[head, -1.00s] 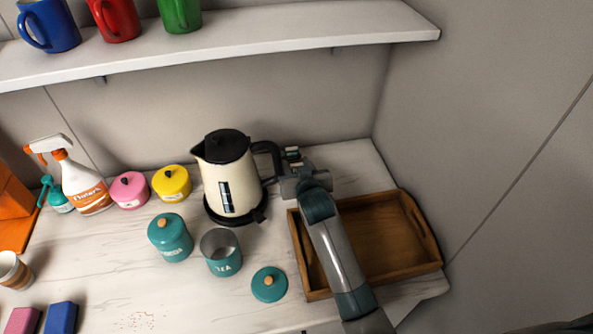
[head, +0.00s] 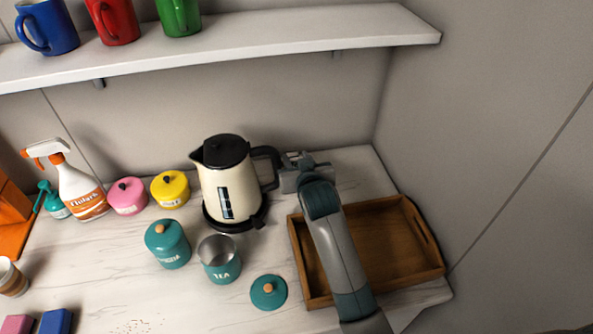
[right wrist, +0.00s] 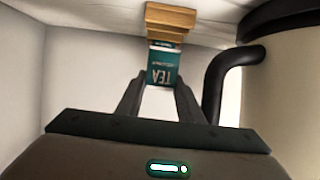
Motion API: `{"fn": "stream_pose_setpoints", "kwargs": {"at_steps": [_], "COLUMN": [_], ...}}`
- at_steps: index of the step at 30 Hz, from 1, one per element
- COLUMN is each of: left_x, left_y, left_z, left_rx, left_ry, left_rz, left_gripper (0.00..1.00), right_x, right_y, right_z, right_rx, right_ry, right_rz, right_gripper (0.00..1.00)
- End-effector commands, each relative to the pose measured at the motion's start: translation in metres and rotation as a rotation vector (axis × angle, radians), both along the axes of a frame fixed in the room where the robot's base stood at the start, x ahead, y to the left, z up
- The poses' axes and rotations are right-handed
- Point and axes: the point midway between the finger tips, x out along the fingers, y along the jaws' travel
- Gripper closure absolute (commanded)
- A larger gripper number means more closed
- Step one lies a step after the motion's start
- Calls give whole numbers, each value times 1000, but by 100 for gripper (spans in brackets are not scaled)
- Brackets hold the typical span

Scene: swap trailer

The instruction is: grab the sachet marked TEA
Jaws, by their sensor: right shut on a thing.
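A teal sachet marked TEA (right wrist: 163,68) with a pale lower part shows in the right wrist view, its lettering upside down. It is at a small stepped wooden holder (right wrist: 169,20). My right gripper (right wrist: 160,82) is shut on the sachet, one dark finger on each side of it. In the head view my right gripper (head: 292,161) is at the back of the counter, just right of the kettle's handle. The sachet cannot be made out clearly there. My left gripper is not in view.
A cream kettle (head: 223,185) stands close left of my right gripper; its black handle also shows in the right wrist view (right wrist: 222,80). A wooden tray (head: 423,278) lies under my right forearm. An open teal TEA tin (head: 222,268) and its lid (head: 268,293) stand in front.

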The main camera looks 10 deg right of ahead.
Motion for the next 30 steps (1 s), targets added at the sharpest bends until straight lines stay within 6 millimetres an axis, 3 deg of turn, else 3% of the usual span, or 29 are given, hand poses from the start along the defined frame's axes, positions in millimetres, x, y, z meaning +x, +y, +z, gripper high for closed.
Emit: {"fn": "stream_pose_setpoints", "kwargs": {"at_steps": [18,30], "left_x": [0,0], "left_y": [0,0], "left_z": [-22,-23], "left_rx": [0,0], "left_ry": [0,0], "left_rz": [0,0], "left_gripper": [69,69], "right_x": [-87,-101], "right_y": [-50,-58], "right_z": [55,65], "right_rx": [0,-1], "right_ry": [1,3], "right_rz": [-1,-1], "right_gripper": [87,87]}}
